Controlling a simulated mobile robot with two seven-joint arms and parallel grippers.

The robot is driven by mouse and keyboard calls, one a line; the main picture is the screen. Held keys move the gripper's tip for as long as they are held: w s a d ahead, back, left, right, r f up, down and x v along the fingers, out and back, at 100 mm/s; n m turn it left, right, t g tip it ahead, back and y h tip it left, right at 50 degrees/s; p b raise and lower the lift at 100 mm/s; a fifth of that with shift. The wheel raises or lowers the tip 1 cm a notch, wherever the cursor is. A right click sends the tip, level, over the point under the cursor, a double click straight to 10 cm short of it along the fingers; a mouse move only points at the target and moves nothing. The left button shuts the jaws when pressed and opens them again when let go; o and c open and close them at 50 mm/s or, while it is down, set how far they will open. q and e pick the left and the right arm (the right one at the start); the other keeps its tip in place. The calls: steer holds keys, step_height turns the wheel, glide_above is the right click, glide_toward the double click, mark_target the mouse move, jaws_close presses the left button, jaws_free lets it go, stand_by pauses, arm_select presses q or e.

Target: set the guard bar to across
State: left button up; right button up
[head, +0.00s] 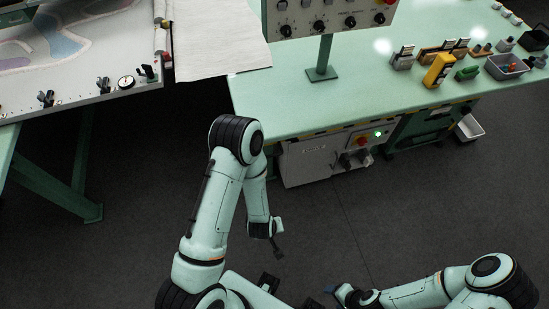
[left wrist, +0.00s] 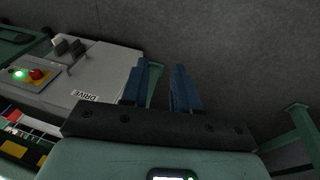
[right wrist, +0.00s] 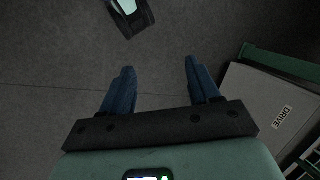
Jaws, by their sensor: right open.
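I cannot pick out the guard bar with certainty. A grey drive box (head: 308,163) sits under the green table, with a green light, a red button and dark handles on its front. In the left wrist view the box (left wrist: 110,72) is marked DRIVE and has grey blocks and a thin lever (left wrist: 78,64). It also shows at the right of the right wrist view (right wrist: 260,95). My left gripper (left wrist: 160,88) is open and empty, in front of the box. My right gripper (right wrist: 158,85) is open and empty over the floor; in the head view (head: 331,290) it is low.
The green table (head: 300,95) carries a control panel on a post (head: 322,55), a yellow tool (head: 439,70) and a grey bin (head: 507,66). A frame with patterned cloth (head: 80,95) stands at the left. A white sheet (head: 215,40) hangs between them. The dark floor ahead is clear.

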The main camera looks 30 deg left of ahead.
arm_select(q)
steer(key=w+a+f+n+t+y+b, duration=0.1)
steer(key=w+f+n+t+y+b, duration=0.1)
steer(key=w+n+b, duration=0.1)
steer(key=n+t+y+b, duration=0.6)
steer(key=n+y+b, duration=0.4)
steer(key=n, duration=0.5)
glide_toward(269, 156)
steer(key=shift+h, duration=0.4)
steer(key=b+x, duration=0.3)
steer(key=x, duration=0.7)
steer(key=shift+a, duration=0.25)
arm_select(e)
steer(key=w+d+f+t, duration=0.1)
steer(key=f, duration=0.8)
steer(key=w+d+f+t+h, duration=0.1)
steer(key=w+f, duration=0.1)
steer(key=f, duration=0.8)
steer(key=shift+d+m, duration=0.3)
steer(key=shift+f, duration=0.1)
arm_select(q)
jaws_close()
